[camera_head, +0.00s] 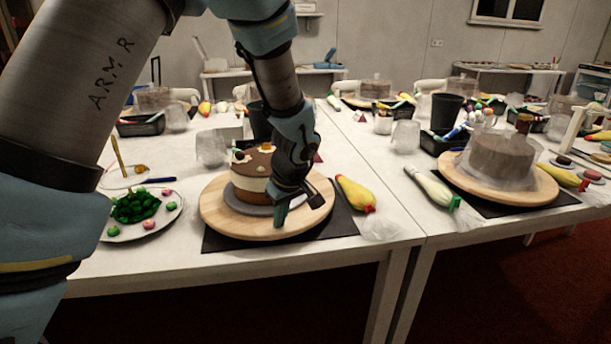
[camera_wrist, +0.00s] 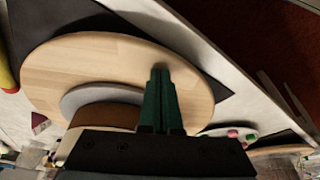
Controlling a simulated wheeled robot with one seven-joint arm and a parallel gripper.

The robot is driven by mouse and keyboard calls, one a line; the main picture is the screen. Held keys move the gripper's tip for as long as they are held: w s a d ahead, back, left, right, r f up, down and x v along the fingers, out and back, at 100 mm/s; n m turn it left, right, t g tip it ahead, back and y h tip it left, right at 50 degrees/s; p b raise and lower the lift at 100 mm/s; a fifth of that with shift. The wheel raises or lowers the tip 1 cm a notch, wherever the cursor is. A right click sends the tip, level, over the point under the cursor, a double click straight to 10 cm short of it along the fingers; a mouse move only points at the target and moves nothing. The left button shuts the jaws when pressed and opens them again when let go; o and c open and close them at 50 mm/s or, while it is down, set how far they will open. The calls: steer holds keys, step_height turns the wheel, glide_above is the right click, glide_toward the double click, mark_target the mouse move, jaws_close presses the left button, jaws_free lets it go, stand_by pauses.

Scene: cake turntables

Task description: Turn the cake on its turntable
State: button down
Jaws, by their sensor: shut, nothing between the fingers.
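A layered brown and cream cake (camera_head: 247,178) stands on a grey board (camera_head: 232,201) on a round wooden turntable (camera_head: 222,219). In the wrist view the brown cake side (camera_wrist: 105,116), the grey board (camera_wrist: 85,95) and the turntable (camera_wrist: 70,62) show partly behind my gripper. My gripper (camera_head: 279,222) is shut and empty. Its green fingertips point down over the front part of the turntable, just in front of the cake. In the wrist view the closed green fingers (camera_wrist: 160,76) lie over the wood beside the grey board. I cannot tell whether the tips touch the wood.
A black mat (camera_head: 345,222) lies under the turntable. A yellow piping bag (camera_head: 356,194) lies close to its right. A plate of green and pink decorations (camera_head: 140,208) stands at the left. Another cake (camera_head: 502,154) on a turntable stands on the right table.

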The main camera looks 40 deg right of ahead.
steer(key=shift+r+p, duration=0.85)
steer(key=shift+r, duration=0.55)
step_height(320, 180, up, 6)
steer(key=p, duration=0.3)
steer(key=w+a+p, duration=0.1)
steer(key=w+a, duration=0.2)
steer(key=w+a+f+p, duration=0.1)
steer(key=w+a+p, duration=0.1)
steer(key=w+a, duration=0.1)
steer(key=w+a+f+p, duration=0.1)
steer(key=w+a+p, duration=0.1)
steer(key=w+a, duration=0.1)
steer(key=shift+a, duration=0.6)
step_height(320, 180, down, 6)
steer(key=b, duration=0.4)
